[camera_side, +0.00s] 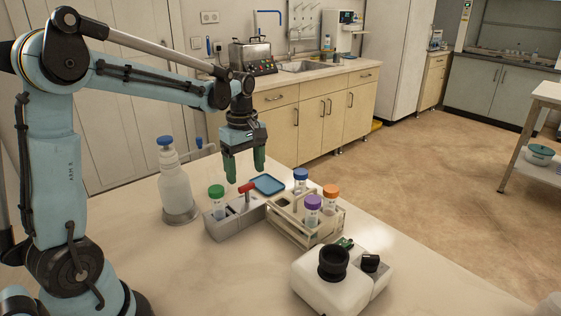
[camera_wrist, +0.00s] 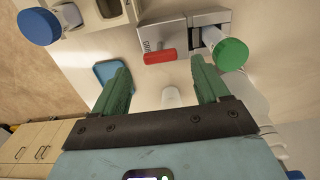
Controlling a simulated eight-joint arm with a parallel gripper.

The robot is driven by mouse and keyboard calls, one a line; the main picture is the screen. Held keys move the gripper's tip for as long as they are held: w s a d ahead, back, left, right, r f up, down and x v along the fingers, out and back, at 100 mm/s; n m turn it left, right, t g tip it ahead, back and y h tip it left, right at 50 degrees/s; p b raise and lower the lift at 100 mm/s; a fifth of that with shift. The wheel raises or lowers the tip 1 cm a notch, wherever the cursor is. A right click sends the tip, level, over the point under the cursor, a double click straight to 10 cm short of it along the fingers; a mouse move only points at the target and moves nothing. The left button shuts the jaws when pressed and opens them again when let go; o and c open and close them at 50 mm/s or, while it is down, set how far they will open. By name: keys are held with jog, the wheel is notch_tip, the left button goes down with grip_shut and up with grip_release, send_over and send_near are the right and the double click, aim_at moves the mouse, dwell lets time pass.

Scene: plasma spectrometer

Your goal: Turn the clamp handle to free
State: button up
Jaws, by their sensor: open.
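The clamp handle (camera_side: 247,188) is a red bar on top of a grey clamp block (camera_side: 233,225). In the wrist view the red handle (camera_wrist: 159,56) lies ahead of the fingers, near the top centre, beside the block (camera_wrist: 183,21). A green-capped tube (camera_side: 216,200) stands in the block; its cap also shows in the wrist view (camera_wrist: 230,54). My gripper (camera_side: 244,175) has green fingers pointing down, spread apart, with nothing between them, above and apart from the handle. In the wrist view the open fingers (camera_wrist: 160,78) straddle the table below the handle.
A blue-capped bottle (camera_side: 174,185) stands left, and a white instrument (camera_side: 335,287) with a black eyepiece stands in front.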

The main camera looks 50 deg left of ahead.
aim_at(246, 185)
jog(key=shift+f, duration=1.85)
jog(key=c, duration=1.1)
jog(key=shift+o, duration=0.2)
